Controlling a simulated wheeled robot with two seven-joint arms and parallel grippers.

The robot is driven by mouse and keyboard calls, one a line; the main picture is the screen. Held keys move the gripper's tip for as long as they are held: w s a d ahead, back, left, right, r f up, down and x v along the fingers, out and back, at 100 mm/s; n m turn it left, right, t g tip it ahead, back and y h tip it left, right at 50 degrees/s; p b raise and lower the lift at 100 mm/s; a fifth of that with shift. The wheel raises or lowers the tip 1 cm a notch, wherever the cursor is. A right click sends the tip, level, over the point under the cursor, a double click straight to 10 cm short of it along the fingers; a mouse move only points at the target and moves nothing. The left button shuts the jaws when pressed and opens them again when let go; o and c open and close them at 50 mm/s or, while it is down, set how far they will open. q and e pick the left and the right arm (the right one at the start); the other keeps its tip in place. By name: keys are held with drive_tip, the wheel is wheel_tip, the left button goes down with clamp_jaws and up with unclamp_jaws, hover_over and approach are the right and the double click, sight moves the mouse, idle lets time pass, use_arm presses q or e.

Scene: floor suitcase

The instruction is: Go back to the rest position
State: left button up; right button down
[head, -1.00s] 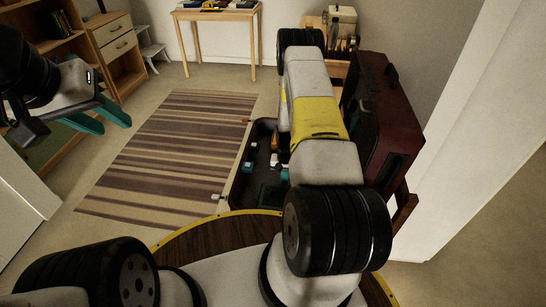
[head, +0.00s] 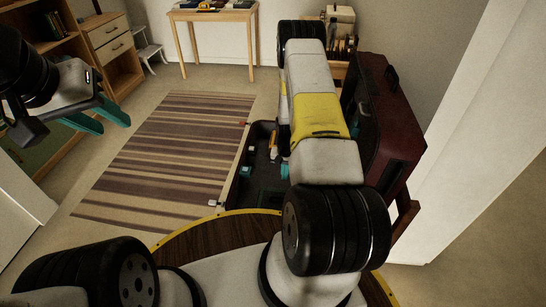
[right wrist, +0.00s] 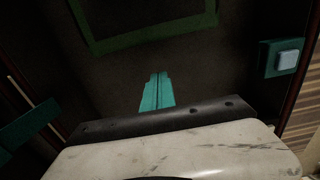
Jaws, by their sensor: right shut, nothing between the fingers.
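My left gripper (head: 115,124) is at the left of the head view, its two teal fingers spread apart and empty, above the floor by the rug. My right arm stretches forward over the open suitcase (head: 233,187) and hides part of it. In the right wrist view my right gripper (right wrist: 158,75) has its teal fingers together with nothing between them. They point into the dark suitcase interior. A teal patch with a pale blue block (right wrist: 290,57) lies to the right of them, clear of the fingers. A green outline (right wrist: 150,42) shows beyond the fingertips.
The dark red suitcase lid (head: 398,130) stands upright to the right of my right arm. A striped rug (head: 160,155) covers the floor left of the suitcase. A wooden table (head: 212,16) and a drawer cabinet (head: 115,45) stand at the back. An orange and white item (head: 273,151) is inside the suitcase.

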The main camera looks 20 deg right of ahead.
wheel_tip(320, 180, up, 8)
drive_tip(key=shift+f, duration=0.2)
